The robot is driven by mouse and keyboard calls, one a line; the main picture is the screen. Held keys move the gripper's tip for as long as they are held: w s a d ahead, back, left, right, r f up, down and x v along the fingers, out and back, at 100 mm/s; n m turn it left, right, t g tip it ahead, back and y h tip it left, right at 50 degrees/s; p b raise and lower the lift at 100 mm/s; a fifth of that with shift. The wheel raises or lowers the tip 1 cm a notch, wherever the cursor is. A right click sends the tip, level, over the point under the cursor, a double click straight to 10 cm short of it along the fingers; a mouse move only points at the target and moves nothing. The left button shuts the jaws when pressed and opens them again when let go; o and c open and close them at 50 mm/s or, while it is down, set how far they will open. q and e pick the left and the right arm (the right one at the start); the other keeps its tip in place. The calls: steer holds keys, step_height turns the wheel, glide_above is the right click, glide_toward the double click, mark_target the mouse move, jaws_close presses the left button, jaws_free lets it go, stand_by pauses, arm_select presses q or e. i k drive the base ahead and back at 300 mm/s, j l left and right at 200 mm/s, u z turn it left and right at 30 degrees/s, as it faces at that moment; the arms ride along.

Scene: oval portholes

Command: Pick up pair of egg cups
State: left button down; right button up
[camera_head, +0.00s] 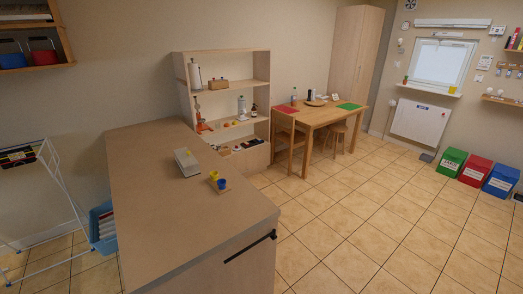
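On the long wooden counter (165,225) stand two small cups that look like the egg cups, side by side. One is a yellow cup (213,175) and the other a blue cup (222,184), nearer to me. They appear to rest on a small flat tan piece (218,188), too small to make out clearly. Neither of my grippers shows in the head view.
A grey-white box (187,162) stands on the counter just left of the cups. A shelf unit (226,85) is behind the counter. The tiled floor right of the counter is clear.

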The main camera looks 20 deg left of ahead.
mark_target(220, 185)
steer(key=j, duration=0.5)
steer(key=i+j, duration=0.15)
steer(key=j, duration=0.4)
steer(key=j+u, duration=0.1)
steer(key=j, duration=0.4)
